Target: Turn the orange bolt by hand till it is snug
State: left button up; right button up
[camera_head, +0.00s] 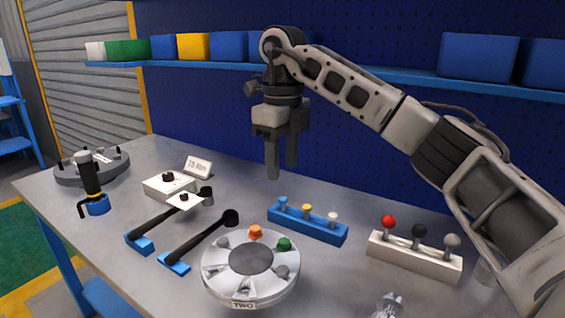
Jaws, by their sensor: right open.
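The orange bolt (255,232) sits at the back of the round silver flanged shell (250,289), which is labelled "TWO" on its front. A green bolt (284,244) and grey bolts (222,242) sit around the same rim, with a dark disc in the middle. My right gripper (281,172) hangs above the bench, pointing down, behind and above the orange bolt and apart from it. Its fingers are open and nothing shows between them. My left gripper is not in view.
A blue rack (307,222) with small coloured-top pieces stands behind the shell. A white rack (414,256) with red, black and grey knobs is at the right. Two blue-ended wrenches (200,242) lie left of the shell. A black-and-blue tool (91,184) stands farther left.

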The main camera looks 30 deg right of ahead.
aim_at(255, 230)
jog(key=k, duration=1)
